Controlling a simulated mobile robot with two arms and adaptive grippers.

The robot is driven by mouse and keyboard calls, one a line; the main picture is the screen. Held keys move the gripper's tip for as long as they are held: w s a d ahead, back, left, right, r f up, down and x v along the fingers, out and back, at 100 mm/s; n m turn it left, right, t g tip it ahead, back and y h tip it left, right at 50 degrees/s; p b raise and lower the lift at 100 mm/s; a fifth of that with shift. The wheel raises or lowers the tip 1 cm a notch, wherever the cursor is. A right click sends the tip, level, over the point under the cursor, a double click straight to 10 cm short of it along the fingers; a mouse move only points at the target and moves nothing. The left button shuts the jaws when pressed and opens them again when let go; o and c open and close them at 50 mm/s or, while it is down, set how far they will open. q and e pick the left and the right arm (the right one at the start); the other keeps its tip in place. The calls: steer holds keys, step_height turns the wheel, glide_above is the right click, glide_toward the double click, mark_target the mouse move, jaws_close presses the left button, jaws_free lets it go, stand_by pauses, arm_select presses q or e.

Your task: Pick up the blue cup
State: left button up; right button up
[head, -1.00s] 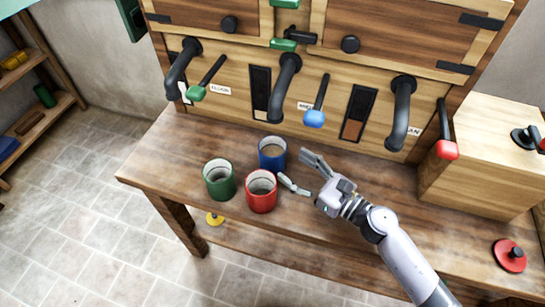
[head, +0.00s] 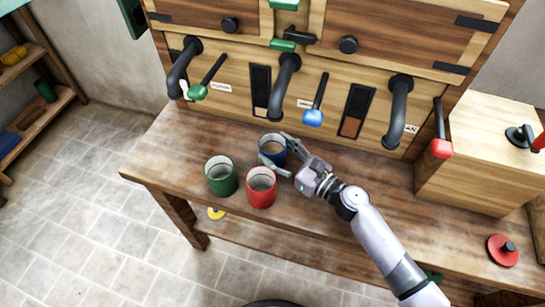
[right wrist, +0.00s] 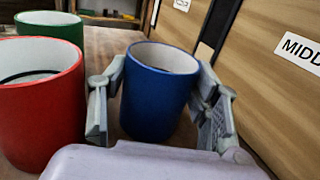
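The blue cup (head: 268,142) stands upright on the wooden table, behind the red cup, with a white inside. In the right wrist view the blue cup (right wrist: 155,98) stands between the two fingers of my right gripper (right wrist: 160,112). One finger is on each side of it, with a small gap at the right finger; whether the left finger touches cannot be told. In the head view my right gripper (head: 277,152) reaches in from the right and is open around the cup, partly hiding it. My left gripper is not in view.
A red cup (head: 261,190) stands close in front of the blue cup, and a green cup (head: 221,178) stands to the left. Black pipes (head: 284,88) and levers hang from the wooden panel behind.

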steer(key=c, duration=0.7)
